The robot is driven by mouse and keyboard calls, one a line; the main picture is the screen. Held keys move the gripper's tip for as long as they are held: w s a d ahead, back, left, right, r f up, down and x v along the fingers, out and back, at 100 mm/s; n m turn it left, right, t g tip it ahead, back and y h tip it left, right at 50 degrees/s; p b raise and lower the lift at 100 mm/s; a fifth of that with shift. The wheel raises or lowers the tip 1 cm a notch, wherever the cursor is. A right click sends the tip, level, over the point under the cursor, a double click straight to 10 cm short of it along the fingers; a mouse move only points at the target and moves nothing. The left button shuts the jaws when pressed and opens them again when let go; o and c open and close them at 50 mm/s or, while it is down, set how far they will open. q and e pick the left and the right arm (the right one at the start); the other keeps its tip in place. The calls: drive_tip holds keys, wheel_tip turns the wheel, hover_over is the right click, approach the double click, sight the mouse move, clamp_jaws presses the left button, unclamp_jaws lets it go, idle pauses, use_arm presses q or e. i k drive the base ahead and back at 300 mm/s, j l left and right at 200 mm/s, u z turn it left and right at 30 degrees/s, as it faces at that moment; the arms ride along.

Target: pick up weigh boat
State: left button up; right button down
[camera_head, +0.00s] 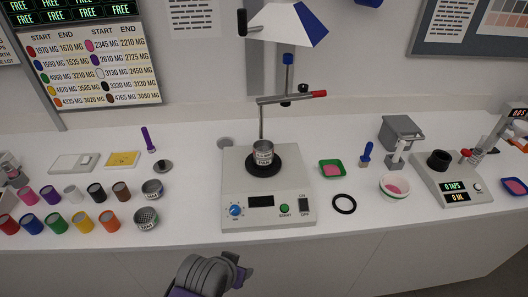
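A small green square dish (332,169) holding pink powder, which looks like a weigh boat, lies on the white bench just right of the scale. A similar blue dish (515,187) with pink contents lies at the far right. My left gripper (243,269) is low in the picture, in front of the bench edge and below the scale. It is well apart from both dishes, and I see nothing held in it. Its finger gap is too small and side-on to judge. My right gripper is not in view.
The scale (267,190) carries a labelled cup (263,152) under a lever arm. A black ring (344,204), a blue-handled tool (366,155) and a white bowl (395,187) are near the green dish. Colored jars (83,223) crowd the left.

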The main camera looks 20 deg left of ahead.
sight(332, 167)
drive_tip(key=i+l+u, duration=0.1)
drive_tip(key=l, duration=0.35)
drive_tip(key=i+l, duration=0.15)
drive_tip(key=l, duration=0.3)
drive_tip(key=i+l+u, duration=0.15)
drive_tip(key=l, duration=0.3)
drive_tip(key=i, duration=0.45)
